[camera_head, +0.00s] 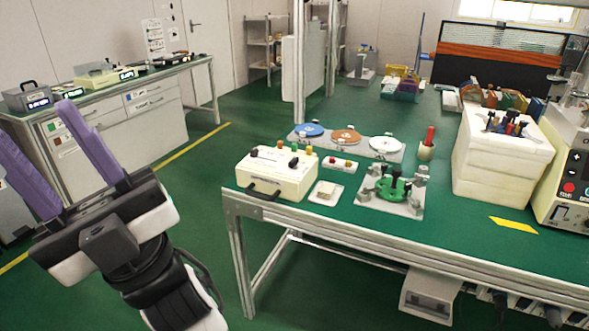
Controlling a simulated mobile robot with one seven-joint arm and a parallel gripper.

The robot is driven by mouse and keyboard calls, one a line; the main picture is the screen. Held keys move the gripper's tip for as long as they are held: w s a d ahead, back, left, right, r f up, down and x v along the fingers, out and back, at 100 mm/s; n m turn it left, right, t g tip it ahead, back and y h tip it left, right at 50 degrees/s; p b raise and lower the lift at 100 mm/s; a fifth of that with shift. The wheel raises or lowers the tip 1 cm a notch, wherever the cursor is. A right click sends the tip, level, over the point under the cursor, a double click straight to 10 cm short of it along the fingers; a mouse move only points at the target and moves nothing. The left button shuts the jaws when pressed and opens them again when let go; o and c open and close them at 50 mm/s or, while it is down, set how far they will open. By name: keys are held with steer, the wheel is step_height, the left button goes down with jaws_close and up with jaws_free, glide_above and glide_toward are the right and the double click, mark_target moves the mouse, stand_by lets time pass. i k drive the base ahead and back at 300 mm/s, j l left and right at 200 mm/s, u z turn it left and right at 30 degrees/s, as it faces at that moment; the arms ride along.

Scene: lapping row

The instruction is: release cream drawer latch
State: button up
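My gripper (35,121) is at the left of the head view, with its two purple fingers wide apart and nothing between them. It is in front of the left bench and well to the left of the near green table. A cream box (290,183) sits at that table's left front corner. It has a dark handle (263,191) low on its front and several coloured knobs on top. I cannot make out a latch on it. The left bench has pale drawers (140,100) with handles and small coloured labels; no latch is clear there either.
The green table (460,238) also holds a plate with three discs (345,138), a small white block (325,193), a green fixture (393,186), a cup with a red-handled tool (426,150) and a white block stand (495,165). Green floor is clear between bench and table.

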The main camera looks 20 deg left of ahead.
mark_target(293, 164)
steer(key=i+j, duration=0.1)
steer(key=j, duration=0.35)
steer(key=i+j, duration=0.1)
steer(key=j, duration=0.75)
steer(key=i+j, duration=0.15)
steer(key=j, duration=0.3)
